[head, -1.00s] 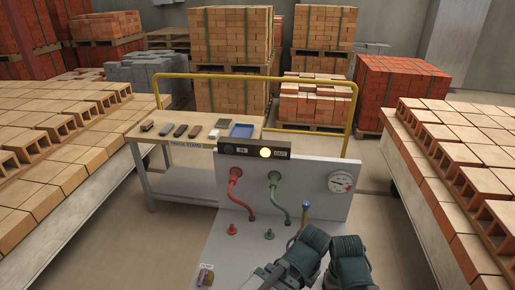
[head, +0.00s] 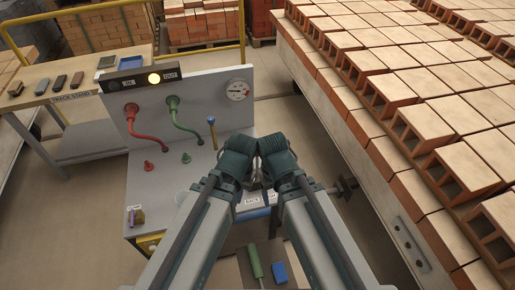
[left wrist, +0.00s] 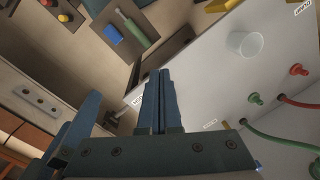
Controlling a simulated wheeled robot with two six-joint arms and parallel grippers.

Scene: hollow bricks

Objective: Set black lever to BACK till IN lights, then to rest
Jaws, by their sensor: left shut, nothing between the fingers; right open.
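Blue fingers at the left of the left wrist view look like my right gripper's. I cannot make out the black lever for sure; a dark strip (left wrist: 184,48) shows past the left fingers.
A blue-topped lever (head: 211,121), red hose (head: 148,124), green hose (head: 180,115) and gauge (head: 238,90) are on the console. A brick cart (head: 340,120) stands close on the right. A dark fitting (head: 345,187) sticks out between cart and console.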

